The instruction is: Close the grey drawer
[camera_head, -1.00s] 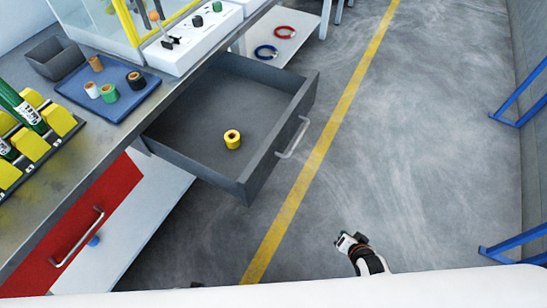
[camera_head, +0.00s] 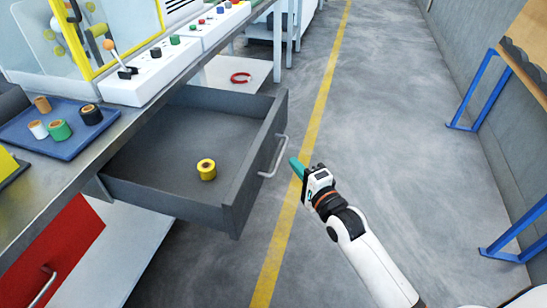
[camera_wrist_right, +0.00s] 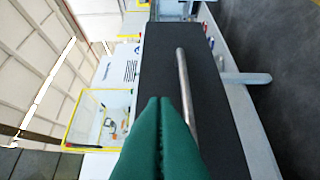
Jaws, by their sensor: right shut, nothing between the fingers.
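The grey drawer (camera_head: 232,208) stands pulled out from under the workbench, with a yellow roll of tape (camera_head: 206,170) lying in it. Its metal bar handle (camera_head: 273,157) is on the front panel. My right gripper (camera_head: 296,165) is just to the right of the handle, in front of the drawer front, with its green fingers together and empty. In the right wrist view the shut green fingers (camera_wrist_right: 160,105) point at the dark drawer front (camera_wrist_right: 160,65), beside the handle (camera_wrist_right: 184,85). I cannot tell whether they touch it. My left gripper is not in view.
The workbench carries a blue tray (camera_head: 68,146) with several tape rolls and a white control box (camera_head: 150,78). A red drawer (camera_head: 55,245) is at lower left. A red ring (camera_head: 241,78) lies on a low shelf.

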